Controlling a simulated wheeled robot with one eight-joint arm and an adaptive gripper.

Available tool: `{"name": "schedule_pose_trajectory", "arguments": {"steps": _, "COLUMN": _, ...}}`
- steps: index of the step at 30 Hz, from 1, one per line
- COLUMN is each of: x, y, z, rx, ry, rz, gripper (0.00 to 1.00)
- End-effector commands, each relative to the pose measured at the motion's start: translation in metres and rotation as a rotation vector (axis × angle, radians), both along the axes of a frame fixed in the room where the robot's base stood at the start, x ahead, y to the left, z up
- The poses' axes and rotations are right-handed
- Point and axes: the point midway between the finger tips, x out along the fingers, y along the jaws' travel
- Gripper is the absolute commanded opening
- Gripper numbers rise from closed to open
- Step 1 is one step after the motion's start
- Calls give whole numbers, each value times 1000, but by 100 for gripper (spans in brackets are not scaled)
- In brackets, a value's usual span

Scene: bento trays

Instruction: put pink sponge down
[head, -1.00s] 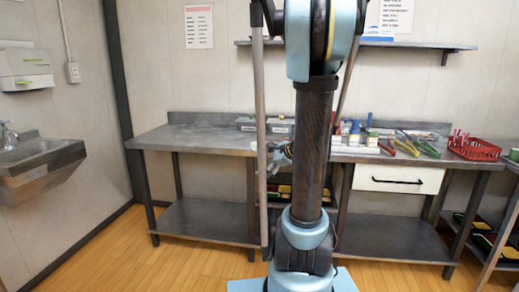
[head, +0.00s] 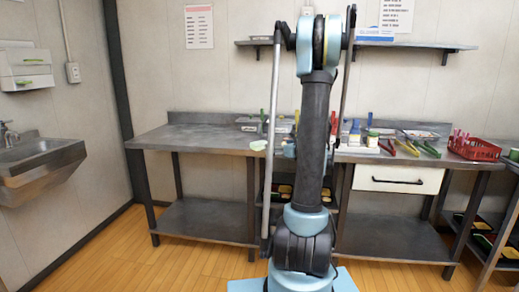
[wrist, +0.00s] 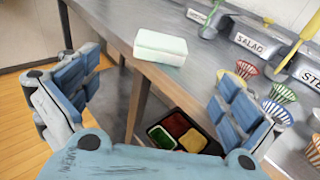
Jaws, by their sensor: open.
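No clearly pink sponge shows. A pale green-white sponge-like block (wrist: 161,47) lies at the front edge of the metal counter (wrist: 110,22) in the wrist view, seeming to overhang slightly. A pale green block at the counter's front edge also shows in the head view (head: 258,145). My gripper (wrist: 153,78) is open, its blue-padded fingers wide apart and empty. The block appears beyond the fingertips, between their lines, and apart from them. In the head view my arm hides most of the gripper.
A bento tray (wrist: 180,133) with coloured compartments sits below counter level. A red basket (head: 474,149) holds pink items. The left counter (head: 185,137) is clear.

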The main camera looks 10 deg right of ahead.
Motion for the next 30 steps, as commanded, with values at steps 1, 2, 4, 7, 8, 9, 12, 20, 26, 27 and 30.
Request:
{"name": "schedule_pose_trajectory", "arguments": {"steps": 1, "x": 8, "y": 6, "z": -2, "rx": 0, "ry": 0, "rz": 4, "gripper": 100}}
{"name": "schedule_pose_trajectory", "arguments": {"steps": 2, "x": 13, "y": 8, "z": -3, "rx": -1, "ry": -1, "rz": 4, "gripper": 100}}
{"name": "schedule_pose_trajectory", "arguments": {"steps": 4, "x": 24, "y": 13, "z": -4, "rx": -2, "ry": 0, "rz": 4, "gripper": 100}}
{"name": "schedule_pose_trajectory", "arguments": {"steps": 7, "x": 40, "y": 21, "z": -7, "rx": -2, "ry": 0, "rz": 4, "gripper": 100}}
{"name": "schedule_pose_trajectory", "arguments": {"steps": 8, "x": 44, "y": 24, "z": -8, "rx": -2, "ry": 0, "rz": 4, "gripper": 100}}
{"name": "schedule_pose_trajectory", "arguments": {"steps": 9, "x": 50, "y": 27, "z": -9, "rx": -2, "ry": 0, "rz": 3, "gripper": 100}}
{"name": "schedule_pose_trajectory", "arguments": {"steps": 12, "x": 61, "y": 32, "z": -11, "rx": -2, "ry": 0, "rz": 3, "gripper": 100}}
{"name": "schedule_pose_trajectory", "arguments": {"steps": 20, "x": 74, "y": 38, "z": -13, "rx": -2, "ry": 0, "rz": 1, "gripper": 100}}
{"name": "schedule_pose_trajectory", "arguments": {"steps": 26, "x": 90, "y": 43, "z": -16, "rx": -3, "ry": 0, "rz": 2, "gripper": 100}}
{"name": "schedule_pose_trajectory", "arguments": {"steps": 27, "x": 96, "y": 45, "z": -18, "rx": -3, "ry": 0, "rz": 2, "gripper": 100}}
{"name": "schedule_pose_trajectory", "arguments": {"steps": 30, "x": 109, "y": 51, "z": -20, "rx": -3, "ry": 0, "rz": 3, "gripper": 100}}
